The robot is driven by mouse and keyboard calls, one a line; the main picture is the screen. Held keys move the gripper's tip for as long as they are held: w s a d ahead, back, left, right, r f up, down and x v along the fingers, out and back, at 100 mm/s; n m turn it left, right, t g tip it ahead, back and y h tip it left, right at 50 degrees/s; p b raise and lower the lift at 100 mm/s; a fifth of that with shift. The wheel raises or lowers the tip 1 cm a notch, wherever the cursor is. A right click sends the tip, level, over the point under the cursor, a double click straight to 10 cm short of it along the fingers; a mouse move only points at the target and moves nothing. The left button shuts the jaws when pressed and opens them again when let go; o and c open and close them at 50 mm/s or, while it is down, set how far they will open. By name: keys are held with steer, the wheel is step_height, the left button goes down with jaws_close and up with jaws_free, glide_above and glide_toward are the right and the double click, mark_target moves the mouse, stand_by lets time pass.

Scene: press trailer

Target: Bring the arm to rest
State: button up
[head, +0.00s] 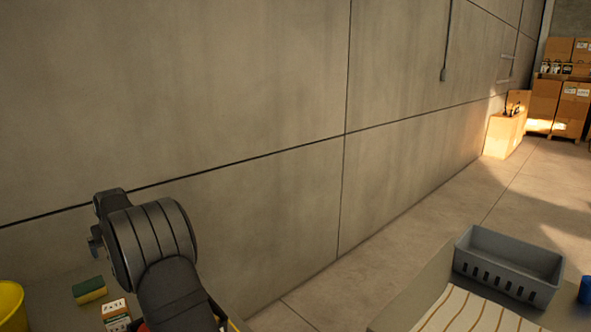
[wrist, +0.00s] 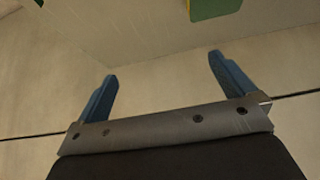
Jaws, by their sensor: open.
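My gripper (wrist: 163,85) shows in the wrist view with its two blue fingers spread wide apart and nothing between them. In the head view my dark arm rises at the lower left, in front of the concrete wall. The gripper's fingers cannot be made out there. A yellow and green sponge (head: 89,290) lies on the surface left of my arm. A green thing with a yellow edge (wrist: 213,8) shows at the top of the wrist view, beyond the fingers and apart from them.
A yellow container (head: 10,305) stands at the left edge, and small labelled boxes (head: 115,308) sit beside my arm. A grey basket (head: 508,265) and a striped cloth (head: 468,312) are at the lower right. A blue object (head: 585,290) is beyond. Cardboard boxes (head: 544,98) stand far off.

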steer(key=w+d+m, duration=0.1)
steer(key=w+d, duration=0.5)
steer(key=d, duration=0.4)
steer(key=w+d+r+m+h, duration=0.1)
steer(key=w+d+m, duration=0.1)
steer(key=w+d, duration=0.5)
steer(key=w+d+r+m+t+h, duration=0.1)
steer(key=w+d, duration=0.5)
steer(key=d, duration=0.9)
steer(key=shift+w, duration=0.15)
steer(key=shift+d+r, duration=0.1)
